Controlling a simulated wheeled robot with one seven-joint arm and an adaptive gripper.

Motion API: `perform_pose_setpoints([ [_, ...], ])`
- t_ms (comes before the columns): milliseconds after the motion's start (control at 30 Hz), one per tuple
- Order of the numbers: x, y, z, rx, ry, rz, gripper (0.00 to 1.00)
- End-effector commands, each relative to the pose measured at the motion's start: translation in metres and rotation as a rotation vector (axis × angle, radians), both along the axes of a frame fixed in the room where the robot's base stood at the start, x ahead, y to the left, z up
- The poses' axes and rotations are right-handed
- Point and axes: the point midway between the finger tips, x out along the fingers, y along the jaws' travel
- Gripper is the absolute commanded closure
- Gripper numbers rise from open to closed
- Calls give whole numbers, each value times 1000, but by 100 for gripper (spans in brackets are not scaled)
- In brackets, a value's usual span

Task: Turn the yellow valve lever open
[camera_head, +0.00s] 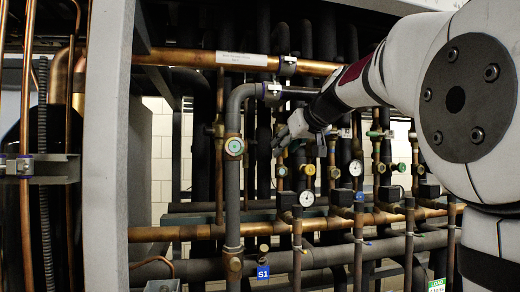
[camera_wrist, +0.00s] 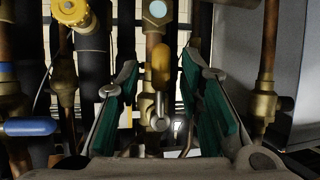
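The yellow valve lever (camera_wrist: 160,62) shows in the wrist view, upright at the centre, above a metallic valve stem (camera_wrist: 158,110). My gripper (camera_head: 284,138) is open, its two green-padded fingers standing left and right of the lever in the wrist view, with visible gaps on both sides. No contact with the lever shows. In the head view my gripper reaches in among the pipes from the right. I cannot pick out the lever there for sure; it is small and partly hidden by the gripper and pipes.
A blue lever (camera_wrist: 30,127) and a yellow-topped fitting (camera_wrist: 70,12) sit left in the wrist view. A brass-fitted pipe (camera_wrist: 265,100) runs close on the right. In the head view a grey vertical pipe (camera_head: 233,190) stands left of my gripper, with several gauges and copper pipes around.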

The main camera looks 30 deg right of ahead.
Motion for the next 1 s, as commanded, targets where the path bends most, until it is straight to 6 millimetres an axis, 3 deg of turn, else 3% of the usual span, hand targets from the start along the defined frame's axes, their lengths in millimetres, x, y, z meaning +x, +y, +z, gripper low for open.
perform_pose_setpoints([
  [300,-59,5,27,-1,-3,0,66],
  [500,-86,8,39,0,-1,-1,66],
  [700,-97,9,43,1,0,0,66],
  [1000,-97,9,43,0,1,0,66],
])
